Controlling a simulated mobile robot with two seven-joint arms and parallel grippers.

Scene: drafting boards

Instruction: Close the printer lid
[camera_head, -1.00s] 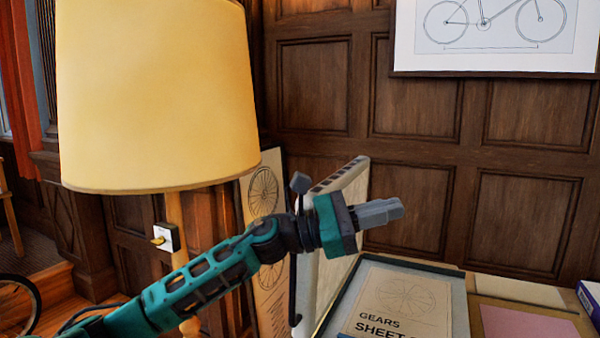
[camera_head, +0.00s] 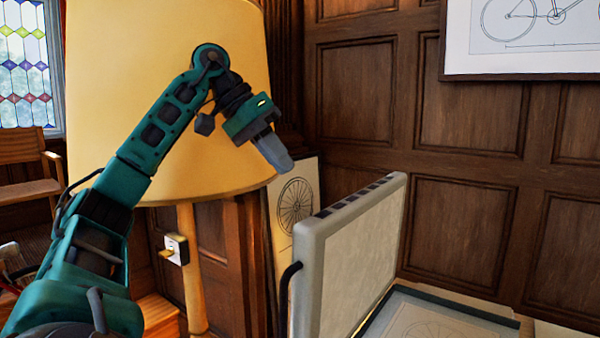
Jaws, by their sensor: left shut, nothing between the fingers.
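The printer lid (camera_head: 360,255) is a pale grey panel with a slotted top edge. It stands open, nearly upright, right of the picture's middle. The printer's flat bed (camera_head: 425,318) shows at the bottom right, with a sheet bearing a wheel drawing on it; its lower part is cut off by the frame. My left gripper (camera_head: 277,157) is shut and empty, above and to the left of the lid, apart from it in the picture, pointing down and right. My right gripper is not in view.
A large yellow lamp (camera_head: 160,60) stands behind my left arm. A wheel drawing board (camera_head: 297,200) leans behind the lid. A wood-panelled wall (camera_head: 465,120) with a framed bicycle drawing (camera_head: 520,40) closes off the back. A wooden chair (camera_head: 25,165) stands far left.

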